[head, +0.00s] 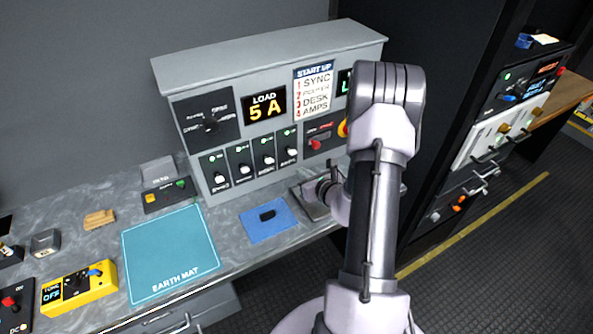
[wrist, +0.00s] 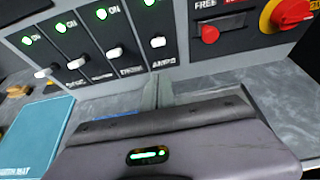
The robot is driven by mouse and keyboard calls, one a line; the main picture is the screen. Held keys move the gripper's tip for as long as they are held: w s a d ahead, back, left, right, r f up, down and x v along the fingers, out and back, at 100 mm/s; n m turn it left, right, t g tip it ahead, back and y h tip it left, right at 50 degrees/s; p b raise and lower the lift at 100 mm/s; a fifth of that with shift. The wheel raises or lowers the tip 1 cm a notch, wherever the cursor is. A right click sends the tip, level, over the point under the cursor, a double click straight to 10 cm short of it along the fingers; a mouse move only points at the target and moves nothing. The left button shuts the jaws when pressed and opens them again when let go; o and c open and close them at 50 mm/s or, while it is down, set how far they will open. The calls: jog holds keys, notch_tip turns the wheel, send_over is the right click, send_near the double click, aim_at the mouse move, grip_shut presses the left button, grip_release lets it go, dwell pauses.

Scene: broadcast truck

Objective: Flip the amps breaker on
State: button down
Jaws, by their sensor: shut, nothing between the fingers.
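The amps breaker (head: 291,152) is the rightmost of a row of breakers on the grey panel. Its white lever sits low on its black plate, much like its neighbours' levers, and the lamp above is lit green. In the wrist view the amps breaker (wrist: 157,41) shows at top centre, its label blurred, with a green lamp cut by the top edge. My gripper (wrist: 157,92) is shut and empty, its grey fingers close together below and in front of this breaker, apart from its lever. In the head view my arm hides much of the gripper.
A red knob (wrist: 209,33) and a red-yellow rotary switch (wrist: 287,13) are right of the breakers. The load display (head: 264,105) reads 5 A. A start-up list (head: 314,92) ends with AMPS. A blue cloth (head: 283,220) with a dark item and the earth mat (head: 168,252) lie on the worktop.

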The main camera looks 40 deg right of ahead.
jog(key=s+r, duration=0.2)
jog(key=s, duration=0.1)
jog(key=s+r, duration=0.1)
jog(key=shift+s+a+r+p, duration=0.2)
jog(key=shift+a+r+p, duration=0.05)
jog(key=shift+r+p, duration=0.05)
